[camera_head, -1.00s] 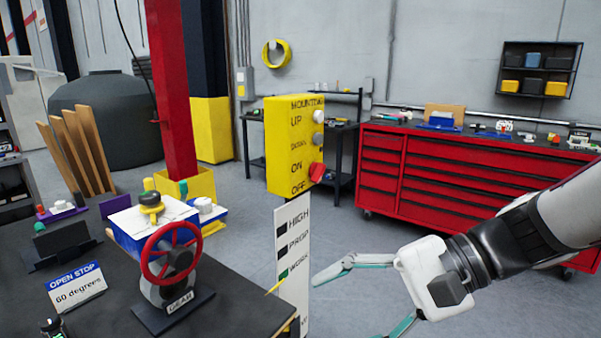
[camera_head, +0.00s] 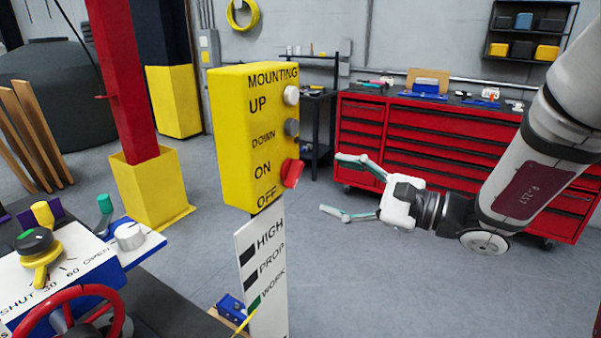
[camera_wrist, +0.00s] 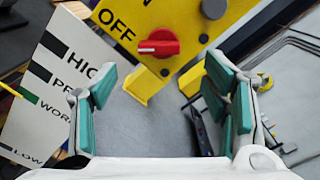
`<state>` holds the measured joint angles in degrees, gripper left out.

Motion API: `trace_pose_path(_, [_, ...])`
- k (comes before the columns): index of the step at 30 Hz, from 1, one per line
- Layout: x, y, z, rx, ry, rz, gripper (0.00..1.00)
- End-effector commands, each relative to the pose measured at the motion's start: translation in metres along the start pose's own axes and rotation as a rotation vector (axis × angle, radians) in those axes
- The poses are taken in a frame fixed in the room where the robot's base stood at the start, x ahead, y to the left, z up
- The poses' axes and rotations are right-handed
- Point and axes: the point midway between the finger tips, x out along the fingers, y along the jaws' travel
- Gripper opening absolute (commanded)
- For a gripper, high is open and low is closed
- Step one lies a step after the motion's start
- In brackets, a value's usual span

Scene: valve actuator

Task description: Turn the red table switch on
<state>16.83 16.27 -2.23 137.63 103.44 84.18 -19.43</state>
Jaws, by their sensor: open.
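The red switch (camera_head: 291,173) is a knob on the right side of a yellow control box (camera_head: 233,140), between the ON and OFF labels. My gripper (camera_head: 345,186) is open and empty, to the right of the knob and slightly below it, with its fingers pointing left toward the box. In the wrist view the red knob (camera_wrist: 158,43) is at the top centre, beyond the fingertips and apart from them. Its grip bar looks roughly level there, near the OFF label. The teal-padded fingers (camera_wrist: 165,88) are spread wide.
A white sign (camera_head: 262,290) with HIGH, PROP and WORK stands below the box. A grey button (camera_head: 291,128) and a white button (camera_head: 291,95) sit above the knob. A red handwheel (camera_head: 75,305) is at the lower left. A red tool cabinet (camera_head: 420,150) stands behind my arm.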

Motion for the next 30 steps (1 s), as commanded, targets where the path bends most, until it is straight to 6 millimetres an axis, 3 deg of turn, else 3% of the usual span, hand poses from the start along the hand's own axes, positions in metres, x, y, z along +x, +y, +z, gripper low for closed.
trace_pose_path(6, [0.044, 0.001, 0.001, -0.001, -0.003, 0.003, 0.68])
trace_pose_path(12, [0.073, 0.001, 0.001, -0.001, -0.002, 0.002, 0.68])
trace_pose_path(18, [0.086, 0.0, 0.001, -0.002, -0.001, 0.001, 0.68])
trace_pose_path(26, [0.087, 0.0, 0.001, -0.001, -0.001, 0.001, 0.68])
trace_pose_path(27, [0.087, 0.0, 0.001, -0.001, -0.001, 0.001, 0.66])
trace_pose_path(30, [0.087, 0.0, 0.001, -0.001, -0.001, 0.001, 0.43])
